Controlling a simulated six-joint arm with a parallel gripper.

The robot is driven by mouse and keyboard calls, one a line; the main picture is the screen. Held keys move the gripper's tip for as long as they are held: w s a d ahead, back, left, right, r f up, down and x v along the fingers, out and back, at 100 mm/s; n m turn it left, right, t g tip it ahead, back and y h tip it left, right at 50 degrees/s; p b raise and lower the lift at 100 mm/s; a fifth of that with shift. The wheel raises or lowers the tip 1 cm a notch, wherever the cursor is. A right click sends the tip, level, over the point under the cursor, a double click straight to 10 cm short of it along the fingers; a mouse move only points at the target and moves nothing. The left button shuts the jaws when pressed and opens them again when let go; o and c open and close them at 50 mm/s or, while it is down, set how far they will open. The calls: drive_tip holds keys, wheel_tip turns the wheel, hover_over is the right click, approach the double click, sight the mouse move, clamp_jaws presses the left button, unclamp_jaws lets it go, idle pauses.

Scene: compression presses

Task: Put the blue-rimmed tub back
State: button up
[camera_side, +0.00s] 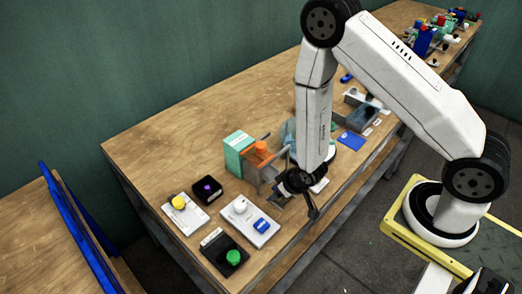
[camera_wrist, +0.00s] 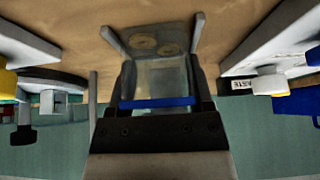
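The blue-rimmed tub (camera_wrist: 165,78) is clear, and its blue rim shows as a bar across the front of my gripper in the wrist view. My gripper (camera_wrist: 162,72) has a dark finger on each side of the tub, and both appear to press against its walls. In the side view, my gripper (camera_side: 300,184) points down near the front edge of the table, just right of the teal box with the orange knob. A greyish clear shape beside it may be the tub, but its outline is hard to make out there.
The teal box (camera_side: 238,150) and orange knob (camera_side: 262,148) stand close to my gripper's left. Devices with a yellow knob (camera_side: 179,201), a purple knob (camera_side: 207,188), a blue button (camera_side: 262,226) and a green knob (camera_side: 233,257) lie front left. The table's back left is bare.

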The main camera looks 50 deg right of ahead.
drive_tip(key=c, duration=0.6)
drive_tip(key=shift+o, duration=0.2)
drive_tip(key=shift+r, duration=0.15)
wheel_tip(320, 180, up, 10)
idle(0.4)
idle(0.5)
